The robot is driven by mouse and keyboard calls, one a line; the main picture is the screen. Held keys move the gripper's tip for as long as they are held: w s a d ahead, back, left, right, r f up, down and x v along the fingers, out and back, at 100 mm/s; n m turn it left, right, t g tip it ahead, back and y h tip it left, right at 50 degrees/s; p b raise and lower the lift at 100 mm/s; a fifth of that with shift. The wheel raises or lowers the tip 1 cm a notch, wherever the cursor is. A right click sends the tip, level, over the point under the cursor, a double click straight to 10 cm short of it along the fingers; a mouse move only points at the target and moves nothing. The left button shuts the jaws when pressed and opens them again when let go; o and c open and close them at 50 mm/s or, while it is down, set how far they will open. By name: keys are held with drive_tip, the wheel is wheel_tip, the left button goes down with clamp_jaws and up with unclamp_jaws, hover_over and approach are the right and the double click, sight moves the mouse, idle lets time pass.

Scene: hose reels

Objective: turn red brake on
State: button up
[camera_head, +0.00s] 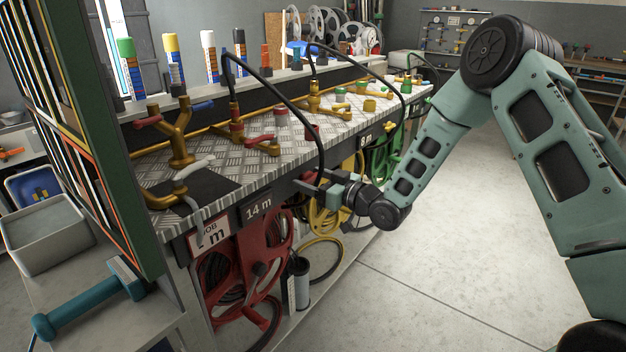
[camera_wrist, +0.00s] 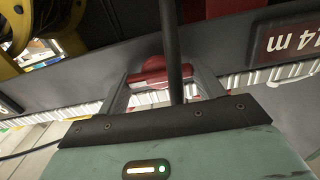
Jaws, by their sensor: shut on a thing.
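The red brake (camera_wrist: 152,68) shows in the wrist view as a red piece at the bench's front edge, between my fingertips. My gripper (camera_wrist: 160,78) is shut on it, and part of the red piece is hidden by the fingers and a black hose. In the head view my gripper (camera_head: 308,186) is at the bench front, just right of the "14 m" plate (camera_head: 258,208). The brake cannot be made out clearly there. The red hose reel (camera_head: 275,238) hangs below the bench, left of my gripper.
A black hose (camera_head: 318,130) arches down from the bench and passes close to my gripper. Yellow (camera_head: 326,221) and green (camera_head: 381,160) reels hang farther along. Brass valves (camera_head: 177,140) stand on the checker-plate top. The floor (camera_head: 450,240) to the right is clear.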

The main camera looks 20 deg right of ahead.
drive_tip(key=o, duration=1)
drive_tip(key=shift+c, duration=0.2)
drive_tip(key=v, duration=1.7)
drive_tip(key=shift+s+d+b, duration=0.15)
drive_tip(key=shift+s+b, duration=0.05)
drive_tip(key=shift+b, duration=0.15)
drive_tip(key=shift+w, duration=0.1)
